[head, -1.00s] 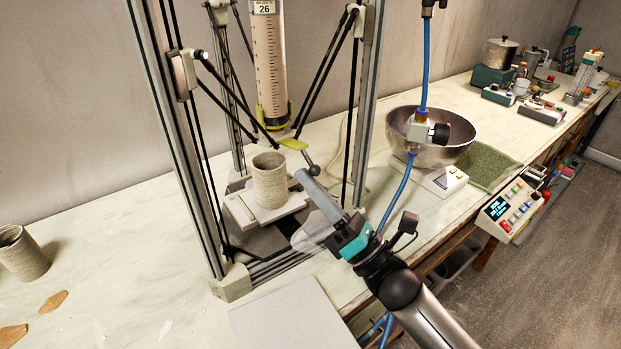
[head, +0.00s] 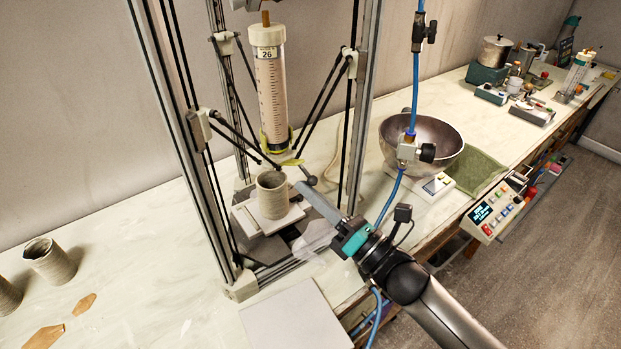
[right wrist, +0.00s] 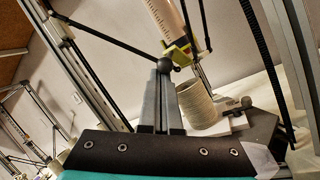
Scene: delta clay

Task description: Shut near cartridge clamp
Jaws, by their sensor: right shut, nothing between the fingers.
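The clay cartridge (head: 271,95), a clear graduated tube marked 26, hangs upright in the printer frame. A yellow-green clamp (head: 292,162) is at its lower end, with a dark ball knob (head: 312,180) on its lever. In the right wrist view the clamp (right wrist: 176,49) and knob (right wrist: 180,63) show just beyond my fingertips. My right gripper (head: 299,186) has its grey fingers together and empty, close to the knob; I cannot tell whether they touch. The fingers also show in the right wrist view (right wrist: 162,72). My left gripper is out of view.
A ribbed clay pot (head: 271,195) stands on the print plate (head: 245,222) below the clamp. Black rods and the frame post (head: 364,120) surround the clamp. A metal bowl (head: 440,145) and a blue hose (head: 393,195) are to the right. A grey slab (head: 295,318) lies in front.

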